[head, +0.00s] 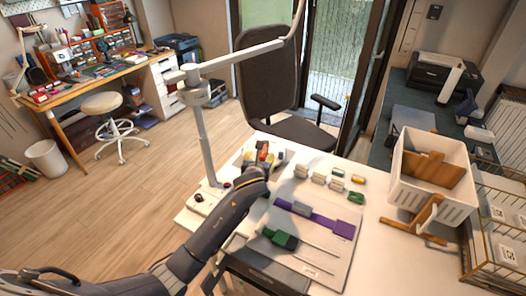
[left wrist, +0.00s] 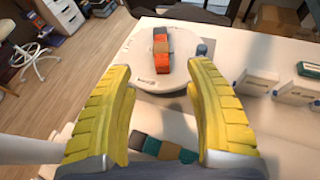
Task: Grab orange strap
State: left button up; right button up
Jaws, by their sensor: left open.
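An orange strap (left wrist: 160,64) lies on a round white disc (left wrist: 130,62) in the left wrist view, in line with tan and grey-green pieces. My left gripper (left wrist: 160,72) has yellow fingers spread wide, with nothing between them. The strap appears beyond the fingertips, between them in the picture and not gripped. In the head view, my left gripper (head: 263,158) is over the far left part of the white table and hides most of the disc. My right gripper is not in view.
A purple strap (head: 315,219) and a green-handled tool (head: 281,239) lie on the table. Several small blocks stand further back. A white lamp post (head: 204,145) rises just left of my arm. A white crate (head: 407,193) stands at the right.

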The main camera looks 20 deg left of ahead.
aim_at(264, 149)
pick_arm(q)
jog(key=x, duration=0.8)
jog(key=shift+w, duration=0.25)
jog(key=shift+w+a+f, duration=0.2)
jog(key=shift+w+f, duration=0.65)
jog(key=shift+w, duration=0.25)
jog(key=shift+x, duration=1.1)
jog(key=shift+o, duration=0.3)
jog(key=shift+f, duration=0.15)
